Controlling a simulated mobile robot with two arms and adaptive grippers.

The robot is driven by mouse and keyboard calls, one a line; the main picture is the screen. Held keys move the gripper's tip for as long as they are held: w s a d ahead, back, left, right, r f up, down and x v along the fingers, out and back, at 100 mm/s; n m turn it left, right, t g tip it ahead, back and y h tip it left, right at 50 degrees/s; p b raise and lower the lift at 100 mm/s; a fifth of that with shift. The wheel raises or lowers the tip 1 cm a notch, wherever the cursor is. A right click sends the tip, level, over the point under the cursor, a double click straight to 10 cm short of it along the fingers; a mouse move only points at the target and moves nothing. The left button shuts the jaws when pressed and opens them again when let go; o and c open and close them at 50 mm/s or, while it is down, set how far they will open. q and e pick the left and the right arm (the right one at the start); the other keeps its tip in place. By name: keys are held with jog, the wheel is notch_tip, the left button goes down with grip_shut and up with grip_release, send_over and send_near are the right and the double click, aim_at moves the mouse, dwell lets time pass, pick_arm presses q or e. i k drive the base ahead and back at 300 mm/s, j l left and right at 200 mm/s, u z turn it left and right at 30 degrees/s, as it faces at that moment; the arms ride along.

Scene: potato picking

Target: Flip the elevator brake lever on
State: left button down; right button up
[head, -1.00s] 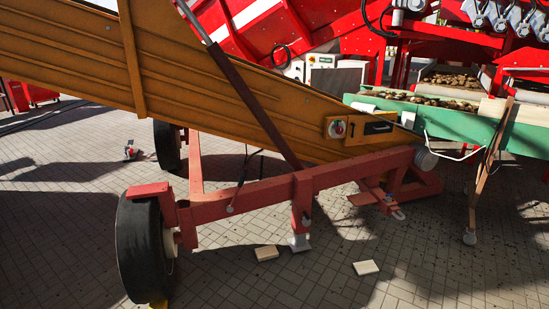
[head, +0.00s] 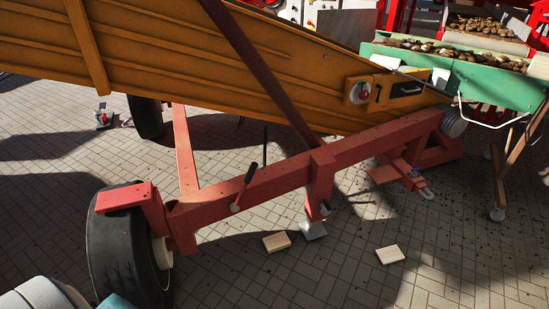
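The yellow elevator (head: 200,62) slopes down to the right on a red wheeled frame (head: 270,183). A lever with a black grip (head: 248,176) stands on the front beam, tilted up and slightly right; it looks like the brake lever. Nothing touches it. A control box (head: 384,90) with a round knob (head: 359,93) is on the elevator's side near its lower end. A pale rounded part of my own body shows at the bottom left corner. No gripper fingers are in view.
A large black tyre (head: 118,250) stands left of the lever, under a red fender. Two pale blocks (head: 276,241) (head: 390,255) lie on the paving. A green conveyor with potatoes (head: 470,75) is at the right. Paving in front of the beam is mostly clear.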

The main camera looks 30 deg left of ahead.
aim_at(234, 207)
jog(key=i+j, duration=0.1)
jog(key=j, duration=1.2)
jog(key=i, duration=0.05)
